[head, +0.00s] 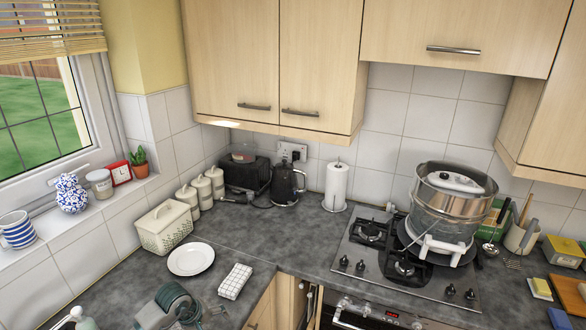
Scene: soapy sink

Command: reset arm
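The task names no object. The view looks over a grey kitchen worktop (235,233) in a corner. A white plate (191,259) lies flat on it, and a folded checked cloth (235,281) lies to the right of the plate. A pump bottle (75,320) is cut off at the bottom left.
A large steamer pot (443,214) stands on the gas hob (375,265). Wall cupboards (235,60) hang above. The worktop's middle is fairly clear.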

